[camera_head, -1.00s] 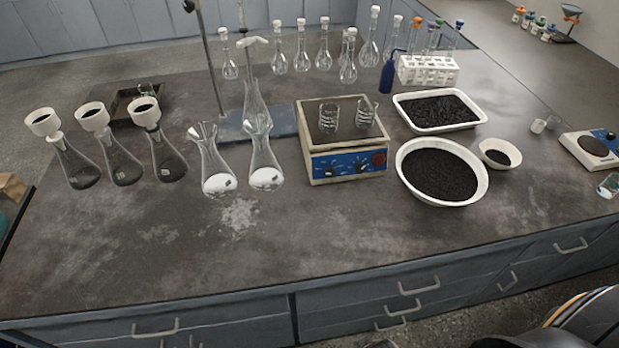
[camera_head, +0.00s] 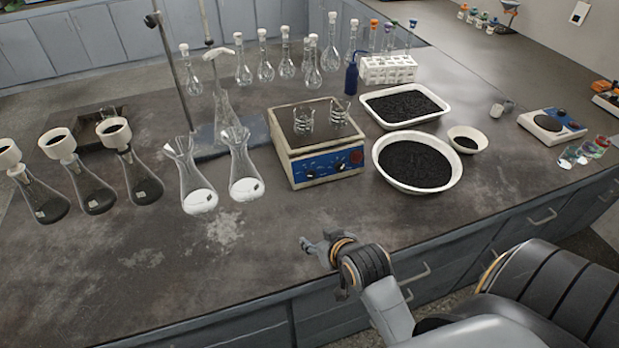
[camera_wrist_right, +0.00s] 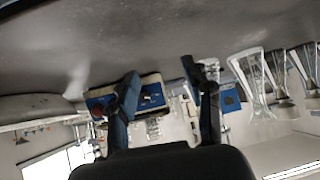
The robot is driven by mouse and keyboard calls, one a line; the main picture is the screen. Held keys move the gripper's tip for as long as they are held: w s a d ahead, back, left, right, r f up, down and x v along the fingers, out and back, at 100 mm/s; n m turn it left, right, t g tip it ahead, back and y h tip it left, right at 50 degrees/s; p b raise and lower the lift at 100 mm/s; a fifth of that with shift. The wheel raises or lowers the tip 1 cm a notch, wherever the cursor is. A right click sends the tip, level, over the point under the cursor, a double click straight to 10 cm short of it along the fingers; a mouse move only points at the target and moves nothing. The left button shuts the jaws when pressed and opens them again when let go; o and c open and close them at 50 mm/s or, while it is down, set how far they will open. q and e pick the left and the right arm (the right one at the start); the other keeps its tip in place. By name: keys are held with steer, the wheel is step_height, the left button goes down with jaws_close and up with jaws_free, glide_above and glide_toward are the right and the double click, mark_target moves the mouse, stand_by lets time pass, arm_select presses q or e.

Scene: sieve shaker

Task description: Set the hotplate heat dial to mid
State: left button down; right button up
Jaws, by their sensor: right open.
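The hotplate (camera_head: 286,158) stands on the bench in the head view, a pale box with a blue front panel. Its front carries dark dials (camera_head: 311,171) and a red round part at the right; the dial setting is too small to read. Two small beakers (camera_head: 304,121) stand on its top. My right gripper (camera_head: 314,247) is in front of the hotplate, over the front part of the bench, apart from it. In the right wrist view, which is upside down, its open fingers (camera_wrist_right: 160,74) frame the hotplate (camera_wrist_right: 152,92), with nothing between them. My left gripper is out of view.
Flasks with white powder (camera_head: 199,201) stand left of the hotplate, beside a stand with a blue-grey base. A round white bowl (camera_head: 455,186) and a white tray (camera_head: 437,117) of black grains stand to its right. The bench front is clear.

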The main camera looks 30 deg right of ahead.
mark_target(312, 176)
steer(key=w+d+r+m+t+h, duration=0.3)
steer(key=w+d+r, duration=0.2)
steer(key=w+d, duration=0.15)
steer(key=x, duration=1.2)
steer(key=shift+w+d+f+p, duration=0.2)
steer(key=shift+w+p, duration=0.1)
steer(key=shift+p, duration=0.1)
steer(key=shift+a, duration=0.1)
steer(key=shift+c, duration=0.5)
jaws_close()
